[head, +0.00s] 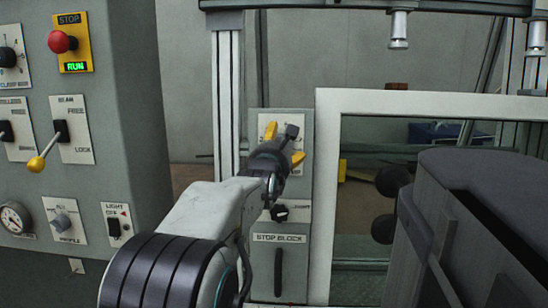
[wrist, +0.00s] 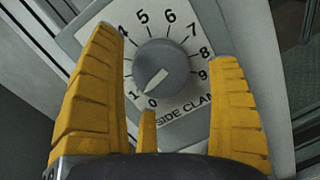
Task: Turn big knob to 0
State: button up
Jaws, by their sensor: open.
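The big knob (wrist: 166,68) is a round grey dial in the wrist view, on a white plate numbered 0 to 9 and marked "SIDE CLAM", with the rest cut off. Its pale pointer aims down-left, between 1 and 0. My gripper (wrist: 174,48) is open, with one yellow finger left of the knob and one right of it; a shorter yellow finger shows below. I see gaps between the fingers and the knob. In the head view my gripper (head: 284,144) is at the upper part of the narrow grey panel (head: 300,190) and hides the knob.
Below my gripper are a small black switch (head: 280,213) and a "STOP BLOCK" slot (head: 278,272). A white frame (head: 327,200) stands close on the right. A control cabinet (head: 120,130) with a red stop button (head: 62,41) and a yellow-tipped lever (head: 45,152) stands on the left.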

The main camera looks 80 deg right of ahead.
jog(key=a, duration=1.1)
jog(key=shift+w, duration=0.15)
